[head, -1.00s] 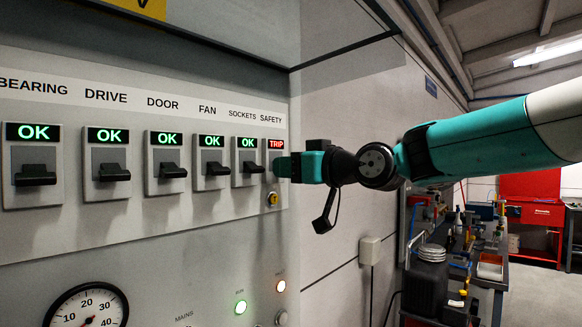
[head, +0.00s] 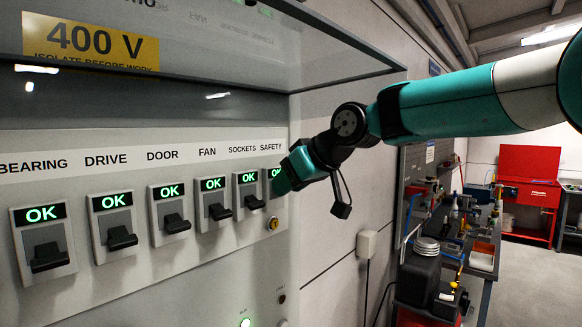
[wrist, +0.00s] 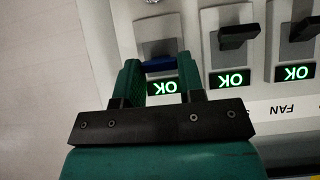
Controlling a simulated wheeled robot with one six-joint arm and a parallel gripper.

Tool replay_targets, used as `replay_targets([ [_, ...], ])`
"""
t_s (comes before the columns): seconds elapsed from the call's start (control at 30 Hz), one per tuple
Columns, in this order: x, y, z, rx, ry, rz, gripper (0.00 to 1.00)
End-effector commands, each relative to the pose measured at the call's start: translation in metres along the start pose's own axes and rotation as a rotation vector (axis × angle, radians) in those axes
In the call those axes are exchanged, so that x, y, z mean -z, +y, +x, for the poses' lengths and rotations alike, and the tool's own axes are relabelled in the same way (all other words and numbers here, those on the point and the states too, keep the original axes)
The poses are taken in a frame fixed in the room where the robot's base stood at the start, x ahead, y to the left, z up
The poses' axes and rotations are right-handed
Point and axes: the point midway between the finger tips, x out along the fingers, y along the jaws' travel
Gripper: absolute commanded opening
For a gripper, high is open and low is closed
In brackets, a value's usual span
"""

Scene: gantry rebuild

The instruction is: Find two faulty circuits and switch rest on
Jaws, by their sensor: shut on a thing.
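A grey electrical panel (head: 140,262) carries a row of breakers with green OK displays: BEARING (head: 43,241), DRIVE (head: 113,225), DOOR (head: 170,212), FAN (head: 214,202) and SOCKETS (head: 249,194). The SAFETY breaker is at the right end, mostly hidden by my gripper (head: 284,180); its display (head: 275,173) is partly visible and green. In the wrist view, my gripper (wrist: 160,70) is shut on the SAFETY lever (wrist: 158,66), a dark blue bar between the fingers. A green OK (wrist: 165,88) shows between them.
A glass cover (head: 300,45) hangs open above the breakers. A yellow 400 V sign (head: 90,42) is behind it. A green lamp (head: 245,322) is lit below; the lamp above right of it (head: 282,299) is dark. A workbench (head: 485,262) stands at right.

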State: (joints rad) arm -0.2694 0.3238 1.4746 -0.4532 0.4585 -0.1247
Motion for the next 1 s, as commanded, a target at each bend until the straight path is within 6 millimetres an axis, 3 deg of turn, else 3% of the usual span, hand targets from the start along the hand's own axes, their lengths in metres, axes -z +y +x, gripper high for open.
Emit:
replay_targets([
  [0.7, 0.0031, 0.0009, -0.0005, -0.002, -0.078, 0.000, 0.12],
  [0.73, 0.0030, 0.0010, -0.0005, -0.002, -0.078, 0.000, 0.43],
  [0.8, 0.0031, 0.0009, -0.0005, -0.002, -0.078, 0.000, 0.59],
  [1.0, 0.0032, 0.0005, -0.0005, -0.001, -0.078, 0.000, 0.62],
])
